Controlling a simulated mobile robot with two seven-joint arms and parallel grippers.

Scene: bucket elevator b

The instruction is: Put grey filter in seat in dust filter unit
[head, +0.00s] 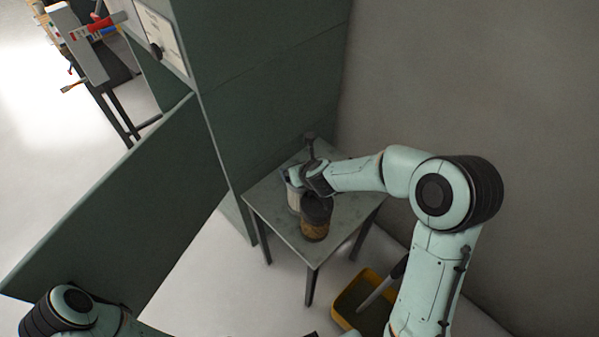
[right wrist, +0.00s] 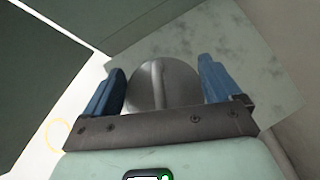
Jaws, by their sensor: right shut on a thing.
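A pale grey cylinder, which looks like the grey filter (head: 294,201), stands upright on a small grey table. My right gripper (head: 294,174) is over its top. In the right wrist view the round grey top (right wrist: 147,90), with a bar across it, sits between the two blue fingers of my right gripper (right wrist: 161,85), which is shut on it. A dark cylinder with a brown lower part (head: 315,222) stands close in front of it. My left arm shows at the bottom left, its gripper out of view. No filter seat can be made out.
A tall dark green cabinet (head: 262,85) stands behind the table (head: 272,222), and a green panel (head: 130,215) reaches out to the left. A grey wall is close on the right. A yellow bin (head: 350,300) is on the floor. Floor left of the table is clear.

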